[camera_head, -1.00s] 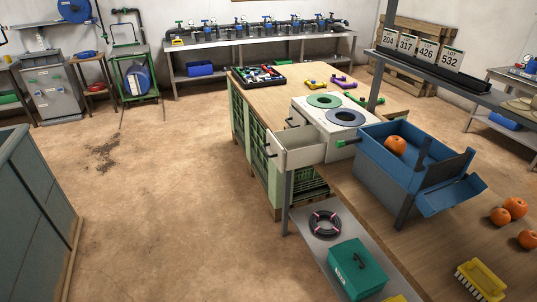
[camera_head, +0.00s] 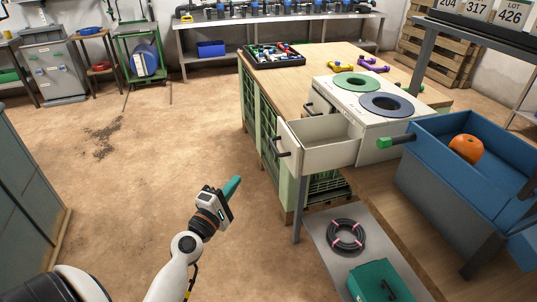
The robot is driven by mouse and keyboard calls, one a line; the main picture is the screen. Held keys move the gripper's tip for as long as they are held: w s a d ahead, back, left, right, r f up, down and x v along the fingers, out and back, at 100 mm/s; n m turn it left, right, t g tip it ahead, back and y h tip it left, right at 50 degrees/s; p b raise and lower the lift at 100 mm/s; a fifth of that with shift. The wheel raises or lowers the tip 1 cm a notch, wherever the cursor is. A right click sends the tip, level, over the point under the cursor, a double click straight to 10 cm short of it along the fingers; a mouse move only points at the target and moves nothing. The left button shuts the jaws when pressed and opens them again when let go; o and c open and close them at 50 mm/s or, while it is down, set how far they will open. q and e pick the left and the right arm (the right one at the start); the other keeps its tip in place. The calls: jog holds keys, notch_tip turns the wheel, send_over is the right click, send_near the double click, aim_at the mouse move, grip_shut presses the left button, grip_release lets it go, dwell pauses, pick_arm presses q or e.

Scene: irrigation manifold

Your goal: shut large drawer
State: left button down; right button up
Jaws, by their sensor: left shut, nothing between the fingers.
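The large white drawer (camera_head: 333,160) stands pulled out to the left from the white unit (camera_head: 400,122) on the wooden bench. A dark handle (camera_head: 283,149) is on the drawer's left-facing front. The inside that shows looks empty. My left gripper (camera_head: 234,187) is shut and empty, with teal fingertips, and hangs over the floor to the left of and below the drawer. It is apart from the drawer and its handle. My right gripper is out of view.
A second dark handle (camera_head: 309,107) shows behind the drawer. A blue bin (camera_head: 440,185) with an orange fruit (camera_head: 466,148) stands right of it. Floor at left is clear.

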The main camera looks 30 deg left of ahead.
pick_arm(q)
jog(key=w+d+r+p, duration=0.1)
jog(key=w+r+p, duration=0.1)
jog(key=w, duration=1)
jog(key=shift+w+d+p, duration=0.15)
jog(key=shift+d+p, duration=0.2)
jog(key=shift+p, duration=0.25)
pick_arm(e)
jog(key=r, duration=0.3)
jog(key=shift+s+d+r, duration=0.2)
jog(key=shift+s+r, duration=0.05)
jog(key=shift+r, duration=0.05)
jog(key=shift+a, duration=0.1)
